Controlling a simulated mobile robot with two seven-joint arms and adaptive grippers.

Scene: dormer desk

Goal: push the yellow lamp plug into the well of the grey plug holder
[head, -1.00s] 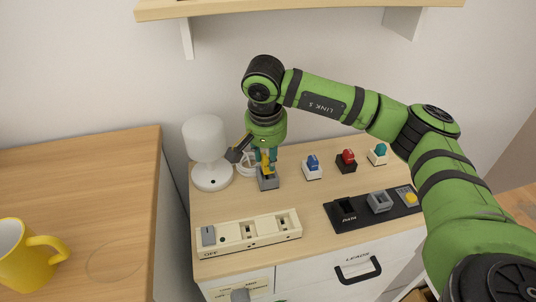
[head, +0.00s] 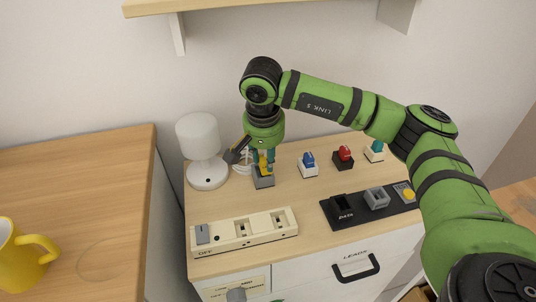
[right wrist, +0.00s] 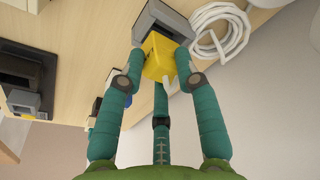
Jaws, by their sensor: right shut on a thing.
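The yellow lamp plug (head: 263,168) is between the fingers of my right gripper (head: 264,160), which is shut on it. The plug also shows in the right wrist view (right wrist: 158,62), with a short pale cord stub on its near side. The grey plug holder (head: 264,182) stands on the desk directly under the plug; it also shows in the right wrist view (right wrist: 174,22). The plug's far end overlaps the dark opening of the holder. How deep it sits in the well is hidden. My left gripper is not in view.
A white lamp (head: 203,150) and its coiled white cord (right wrist: 222,28) are close beside the holder. A cream power strip (head: 243,232) and a black tray (head: 372,206) lie in front.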

